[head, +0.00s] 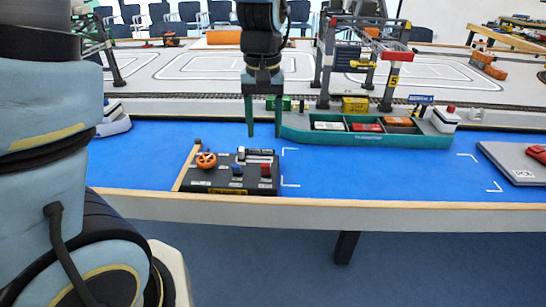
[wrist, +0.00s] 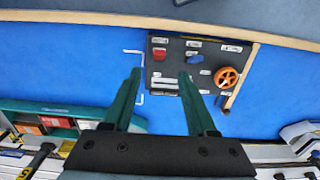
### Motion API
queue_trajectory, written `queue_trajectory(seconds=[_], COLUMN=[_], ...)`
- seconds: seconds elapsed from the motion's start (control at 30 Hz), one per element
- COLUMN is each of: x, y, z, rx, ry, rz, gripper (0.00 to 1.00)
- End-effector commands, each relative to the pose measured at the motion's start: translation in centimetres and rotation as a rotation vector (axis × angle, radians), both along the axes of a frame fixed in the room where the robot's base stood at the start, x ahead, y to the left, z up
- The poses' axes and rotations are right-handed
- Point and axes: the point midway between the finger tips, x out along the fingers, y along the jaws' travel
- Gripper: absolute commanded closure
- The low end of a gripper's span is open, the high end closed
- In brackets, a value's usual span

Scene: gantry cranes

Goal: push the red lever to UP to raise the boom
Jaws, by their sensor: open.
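A black control panel (head: 221,185) lies on the blue table near its front edge. The red lever (head: 265,169) is at the panel's right end in the head view. In the wrist view the red lever (wrist: 160,53) is at the panel's upper left. My gripper (head: 263,136) is open and empty, with its green fingers pointing down above and behind the panel. In the wrist view the gripper (wrist: 159,74) has the red lever just beyond its fingertips, between them in the picture. The lever's label is too small to read.
Beside the red lever are a blue lever (head: 237,169) and an orange wheel (head: 206,160). A green ship (head: 345,138) with containers and a gantry crane (head: 326,65) stand behind on the right. Blue table surface is free right of the panel.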

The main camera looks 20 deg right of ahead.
Motion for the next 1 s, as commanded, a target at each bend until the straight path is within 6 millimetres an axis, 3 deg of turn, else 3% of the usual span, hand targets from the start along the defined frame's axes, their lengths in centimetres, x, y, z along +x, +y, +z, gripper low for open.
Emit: queue_trajectory(seconds=[0.17,0.6,0.8,1.0], x=[-0.1,-0.1,-0.1,-0.1], y=[0.0,0.1,0.0,0.0], z=[-1.8,-9.3,-10.6,-10.7], rx=[0.004,0.003,0.0,0.0], ry=[0.004,0.003,0.001,0.0], rz=[0.0,0.0,0.0,-0.001], gripper=[0.43,0.43,0.43,0.43])
